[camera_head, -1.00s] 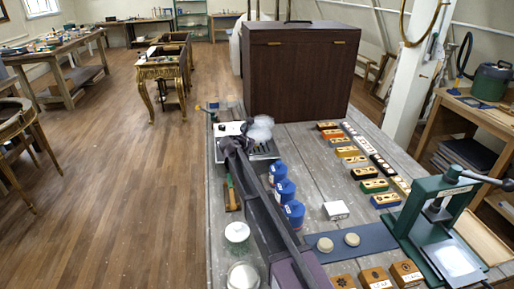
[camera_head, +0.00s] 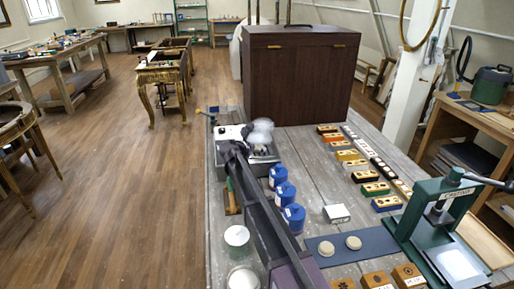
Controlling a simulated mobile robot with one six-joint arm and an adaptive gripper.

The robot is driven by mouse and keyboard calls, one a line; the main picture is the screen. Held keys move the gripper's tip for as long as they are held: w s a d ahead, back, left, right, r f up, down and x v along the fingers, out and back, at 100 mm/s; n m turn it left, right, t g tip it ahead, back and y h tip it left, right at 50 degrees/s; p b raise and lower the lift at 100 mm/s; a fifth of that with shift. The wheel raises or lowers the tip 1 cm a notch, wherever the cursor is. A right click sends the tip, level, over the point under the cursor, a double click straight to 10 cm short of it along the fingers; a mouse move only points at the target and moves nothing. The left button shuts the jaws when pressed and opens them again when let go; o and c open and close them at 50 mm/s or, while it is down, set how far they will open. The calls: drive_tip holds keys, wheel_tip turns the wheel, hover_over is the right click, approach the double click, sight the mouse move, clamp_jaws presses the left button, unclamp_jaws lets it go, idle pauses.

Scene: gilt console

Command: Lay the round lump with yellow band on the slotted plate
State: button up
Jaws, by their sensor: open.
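Two round beige lumps lie on a dark blue mat (camera_head: 380,240) at the lower middle: a left lump (camera_head: 326,248) and a right lump (camera_head: 353,242). No yellow band can be made out on either. A grey metal unit (camera_head: 262,153) at the bench's far left has a dark-lined top that may be the slotted plate; my arm and a whitish cloudy shape partly cover it. My gripper (camera_head: 247,138) is at the far end of my dark arm, over this unit and well away from the lumps. It is open, small and dark; its fingers are hard to make out.
Wooden stamp blocks (camera_head: 375,281) line the front. A green press (camera_head: 440,215) stands at right. A large brown case (camera_head: 300,75) blocks the back.

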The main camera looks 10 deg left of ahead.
drive_tip(key=shift+r, duration=0.2)
drive_tip(key=p+v, duration=0.4)
drive_tip(key=v, duration=0.6)
drive_tip(key=shift+s+r, duration=0.15)
drive_tip(key=shift+s, duration=0.05)
drive_tip(key=shift+p+v, duration=0.45)
drive_tip(key=shift+v, duration=0.35)
idle(0.8)
